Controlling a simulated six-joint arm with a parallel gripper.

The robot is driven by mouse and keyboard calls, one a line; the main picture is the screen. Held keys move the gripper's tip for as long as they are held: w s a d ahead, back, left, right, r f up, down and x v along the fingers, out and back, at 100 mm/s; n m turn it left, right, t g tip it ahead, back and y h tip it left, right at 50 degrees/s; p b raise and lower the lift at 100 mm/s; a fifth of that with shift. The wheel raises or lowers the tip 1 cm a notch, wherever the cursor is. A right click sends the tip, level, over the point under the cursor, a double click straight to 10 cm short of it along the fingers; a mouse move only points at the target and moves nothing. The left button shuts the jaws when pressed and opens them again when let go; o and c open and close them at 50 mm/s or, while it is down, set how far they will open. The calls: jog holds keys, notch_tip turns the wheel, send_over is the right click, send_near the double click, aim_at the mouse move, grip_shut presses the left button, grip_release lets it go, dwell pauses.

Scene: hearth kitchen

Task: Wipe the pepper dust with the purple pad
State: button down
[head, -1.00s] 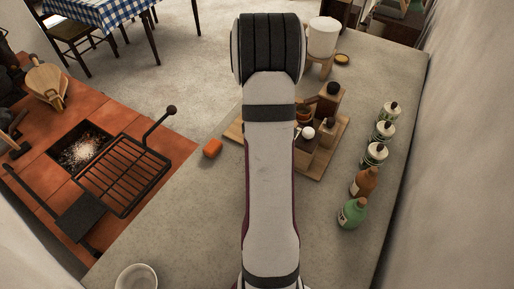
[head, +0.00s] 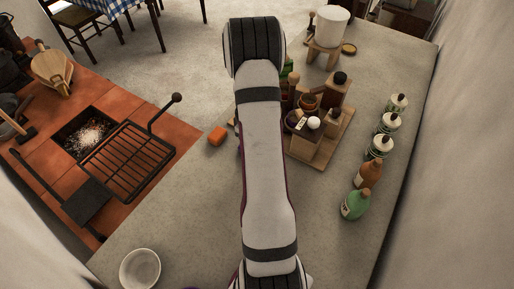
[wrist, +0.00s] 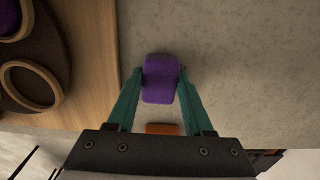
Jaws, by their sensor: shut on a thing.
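The purple pad (wrist: 160,80) is between the teal fingers of my gripper (wrist: 161,84) in the wrist view. My gripper is shut on it, above or on the grey stone counter (wrist: 225,60); I cannot tell whether the pad touches the counter. In the head view my arm hides the gripper and the pad. I cannot make out any pepper dust in either view.
A wooden board (head: 318,158) with several jars stands right of my arm. Bottles (head: 355,204) line the right side. A white bowl (head: 140,268) stands front left.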

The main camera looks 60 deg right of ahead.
jog(key=shift+w, duration=2.7)
jog(key=shift+s, duration=4.8)
jog(key=shift+s+a, duration=0.2)
jog(key=shift+w, duration=4.9)
jog(key=shift+s, duration=4.95)
notch_tip(320, 180, up, 8)
jog(key=shift+w+a, duration=0.1)
